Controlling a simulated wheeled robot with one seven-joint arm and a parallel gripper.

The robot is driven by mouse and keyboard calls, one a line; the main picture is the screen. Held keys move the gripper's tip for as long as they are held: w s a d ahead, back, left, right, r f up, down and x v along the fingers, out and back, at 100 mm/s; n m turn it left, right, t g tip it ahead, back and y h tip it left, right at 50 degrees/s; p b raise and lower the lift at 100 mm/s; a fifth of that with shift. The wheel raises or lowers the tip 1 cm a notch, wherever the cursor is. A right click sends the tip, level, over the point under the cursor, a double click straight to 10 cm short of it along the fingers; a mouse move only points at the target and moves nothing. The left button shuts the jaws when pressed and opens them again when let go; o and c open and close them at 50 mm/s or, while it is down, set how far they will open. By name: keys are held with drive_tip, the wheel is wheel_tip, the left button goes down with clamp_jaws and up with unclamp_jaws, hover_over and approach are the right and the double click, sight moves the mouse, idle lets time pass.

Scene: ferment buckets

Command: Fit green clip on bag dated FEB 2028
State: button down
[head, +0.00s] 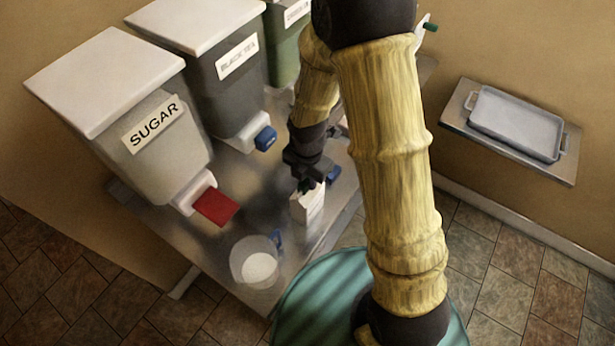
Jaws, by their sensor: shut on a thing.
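My gripper (305,176) points down over the metal counter and is shut on a small dark green thing, seemingly the green clip (306,186). The clip is at the top of a small white bag (308,207), which stands upright on the counter. I cannot tell whether the clip is around the bag's top or only touching it. The bag has small marks on its face, but no date is readable. My arm hides part of the counter behind the bag.
Buckets labelled SUGAR (165,140) and BLACK TEA (225,80), with red and blue taps, stand left; a green bucket (285,45) is behind. A clear jug (257,262) with white contents stands near the front edge. A blue thing (333,175) is beside my gripper. A grey tray (515,123) lies on the right shelf.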

drive_tip(key=shift+f, duration=0.1)
idle(0.6)
drive_tip(key=c, duration=0.6)
unclamp_jaws()
drive_tip(key=shift+r+p, duration=3.1)
drive_tip(key=shift+r, duration=0.45)
